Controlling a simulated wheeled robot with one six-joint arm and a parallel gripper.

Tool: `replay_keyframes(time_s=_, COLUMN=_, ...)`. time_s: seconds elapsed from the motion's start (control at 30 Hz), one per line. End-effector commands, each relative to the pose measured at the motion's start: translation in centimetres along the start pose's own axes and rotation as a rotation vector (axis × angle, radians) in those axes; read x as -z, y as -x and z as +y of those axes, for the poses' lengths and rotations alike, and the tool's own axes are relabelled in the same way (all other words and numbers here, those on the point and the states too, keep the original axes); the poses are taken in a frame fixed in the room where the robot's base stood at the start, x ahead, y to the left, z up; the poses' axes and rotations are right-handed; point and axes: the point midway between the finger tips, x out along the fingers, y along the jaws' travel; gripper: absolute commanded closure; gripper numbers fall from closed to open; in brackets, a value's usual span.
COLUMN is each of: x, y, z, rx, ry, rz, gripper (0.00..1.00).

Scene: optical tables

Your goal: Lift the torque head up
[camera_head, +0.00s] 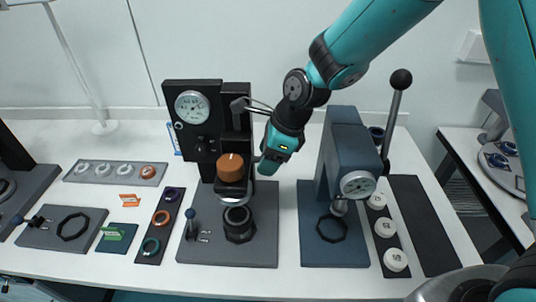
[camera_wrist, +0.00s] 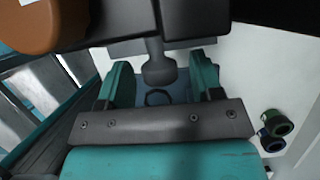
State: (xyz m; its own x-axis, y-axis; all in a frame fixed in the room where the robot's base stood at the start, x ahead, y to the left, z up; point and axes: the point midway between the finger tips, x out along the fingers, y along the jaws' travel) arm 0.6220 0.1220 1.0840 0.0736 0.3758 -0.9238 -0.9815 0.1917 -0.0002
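The torque head is most likely the orange-brown capped unit (camera_head: 230,168) on the front of the black gauge stand (camera_head: 193,145); I cannot be sure from the label-free view. It sits above a dark round socket (camera_head: 238,225) on the grey base plate. My gripper (camera_head: 268,165) is just to its right, apart from it as far as I can see. In the wrist view the orange-brown cap (camera_wrist: 45,22) shows at upper left, outside the fingers. My gripper (camera_wrist: 160,85) has its two teal fingers spread, with a grey spindle visible between them, seemingly behind.
A blue-grey press (camera_head: 350,145) with a gauge and black-knobbed lever (camera_head: 400,82) stands right of my gripper. Trays of rings and white pucks (camera_head: 396,260) lie around. The table's front strip is clear.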

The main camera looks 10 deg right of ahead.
Motion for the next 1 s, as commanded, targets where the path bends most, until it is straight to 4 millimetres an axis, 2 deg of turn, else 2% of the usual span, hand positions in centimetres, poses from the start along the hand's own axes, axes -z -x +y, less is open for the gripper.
replay_keyframes(time_s=0.17, x=0.0, y=0.8, z=-0.1, rx=0.002, ry=0.000, rz=-0.001, gripper=0.40)
replay_keyframes(time_s=0.27, x=0.0, y=2.2, z=-0.1, rx=0.005, ry=-0.001, rz=-0.002, gripper=0.40)
replay_keyframes(time_s=0.7, x=0.0, y=13.2, z=-0.1, rx=0.006, ry=0.000, rz=-0.003, gripper=0.40)
replay_keyframes(time_s=0.83, x=0.0, y=15.5, z=-0.1, rx=0.004, ry=0.000, rz=-0.002, gripper=0.40)
replay_keyframes(time_s=1.0, x=0.0, y=17.1, z=-0.1, rx=0.002, ry=0.000, rz=-0.001, gripper=0.40)
